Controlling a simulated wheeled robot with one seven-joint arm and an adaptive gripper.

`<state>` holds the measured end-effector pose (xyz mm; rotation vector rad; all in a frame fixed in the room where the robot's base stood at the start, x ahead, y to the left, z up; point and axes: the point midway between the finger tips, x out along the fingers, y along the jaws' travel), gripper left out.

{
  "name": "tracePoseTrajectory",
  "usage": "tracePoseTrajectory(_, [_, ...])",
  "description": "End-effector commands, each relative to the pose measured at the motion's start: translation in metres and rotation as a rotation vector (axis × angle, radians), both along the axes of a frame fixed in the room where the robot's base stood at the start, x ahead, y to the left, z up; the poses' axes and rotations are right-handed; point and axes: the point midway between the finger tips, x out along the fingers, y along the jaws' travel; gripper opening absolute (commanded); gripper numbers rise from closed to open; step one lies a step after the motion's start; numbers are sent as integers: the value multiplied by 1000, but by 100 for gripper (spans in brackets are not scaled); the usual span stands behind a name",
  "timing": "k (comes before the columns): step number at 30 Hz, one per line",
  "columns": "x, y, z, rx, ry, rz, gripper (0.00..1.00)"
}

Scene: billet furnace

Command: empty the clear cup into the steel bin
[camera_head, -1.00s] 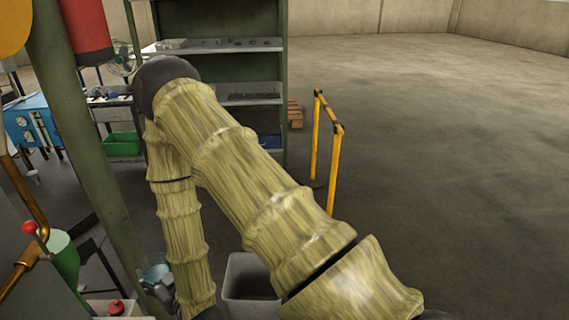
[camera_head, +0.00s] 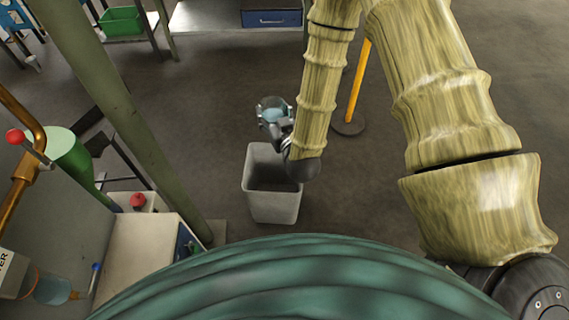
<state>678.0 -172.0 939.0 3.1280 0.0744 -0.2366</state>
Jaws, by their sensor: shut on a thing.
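The clear cup (camera_head: 272,108) is small and bluish in the head view, in my gripper (camera_head: 272,118) at the end of the arm. My gripper is shut on the cup, which is above the back part of the steel bin's opening, or slightly behind it. I cannot tell the cup's exact tilt or what is in it. The steel bin (camera_head: 272,205) is a grey, open-topped square container standing on the floor in the middle of the view. Part of its upper right rim is hidden by my wrist.
A green post (camera_head: 120,120) and a white-topped cabinet (camera_head: 135,250) stand left of the bin. A yellow barrier post (camera_head: 357,85) with a dark round base stands to the right, behind my arm. A green crate (camera_head: 121,21) is at the back left. The floor around the bin is clear.

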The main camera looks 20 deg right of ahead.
Motion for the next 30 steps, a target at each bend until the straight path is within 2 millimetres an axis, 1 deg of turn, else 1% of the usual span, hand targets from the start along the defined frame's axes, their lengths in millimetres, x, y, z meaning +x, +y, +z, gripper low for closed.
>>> tracePoseTrajectory(1, [4,-2,-22,1,-1,6,33])
tracePoseTrajectory(3, [9,-2,-36,0,-1,21,33])
tracePoseTrajectory(15, [35,6,-112,1,-1,125,33])
tracePoseTrajectory(30, [65,8,-201,0,-1,257,33])
